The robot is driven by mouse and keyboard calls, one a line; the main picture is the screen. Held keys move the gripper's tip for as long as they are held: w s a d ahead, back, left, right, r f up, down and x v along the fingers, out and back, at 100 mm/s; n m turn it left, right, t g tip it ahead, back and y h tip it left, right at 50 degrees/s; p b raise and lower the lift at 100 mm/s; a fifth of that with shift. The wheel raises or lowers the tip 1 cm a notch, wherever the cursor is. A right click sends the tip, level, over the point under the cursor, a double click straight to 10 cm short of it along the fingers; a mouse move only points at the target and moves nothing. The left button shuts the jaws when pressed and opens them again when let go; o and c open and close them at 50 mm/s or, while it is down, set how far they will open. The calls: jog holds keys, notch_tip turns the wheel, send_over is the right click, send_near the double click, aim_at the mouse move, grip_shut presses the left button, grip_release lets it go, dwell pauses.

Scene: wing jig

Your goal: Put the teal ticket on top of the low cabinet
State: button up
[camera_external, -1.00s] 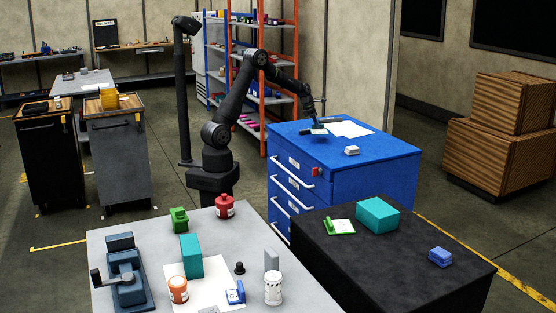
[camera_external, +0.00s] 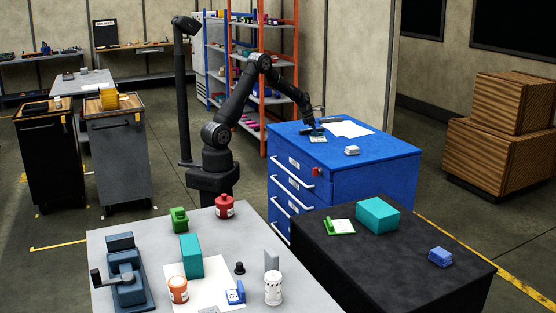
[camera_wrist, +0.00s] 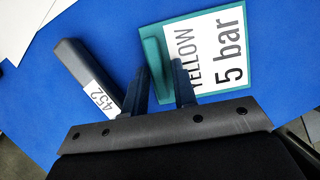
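The teal ticket is a flat teal-edged card with a white face reading "YELLOW 5 bar" (camera_wrist: 222,50) and a raised teal ridge along one side. In the external view the ticket (camera_external: 318,139) is at the top of the low blue cabinet (camera_external: 378,150), near its left side; it looks flat on the surface. My gripper (camera_external: 314,131) is right over it.
A dark bar labelled 452 (camera_wrist: 88,76) lies left of my fingers on the cabinet. White paper (camera_external: 350,129) and a small whitish block (camera_external: 351,150) are also on top. The cabinet's right side is clear. A black cabinet (camera_external: 390,255) stands in front.

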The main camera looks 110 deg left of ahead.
jog(key=shift+o, duration=0.5)
jog(key=shift+r, duration=0.1)
jog(key=shift+r, duration=0.3)
jog(key=v, duration=1.1)
jog(key=shift+s+r, duration=0.2)
jog(key=shift+s, duration=0.1)
jog(key=shift+d, duration=0.1)
jog(key=x, duration=1.2)
jog(key=shift+w+f, duration=0.1)
jog(key=shift+w, duration=0.1)
notch_tip(320, 180, up, 2)
jog(key=shift+r, duration=0.9)
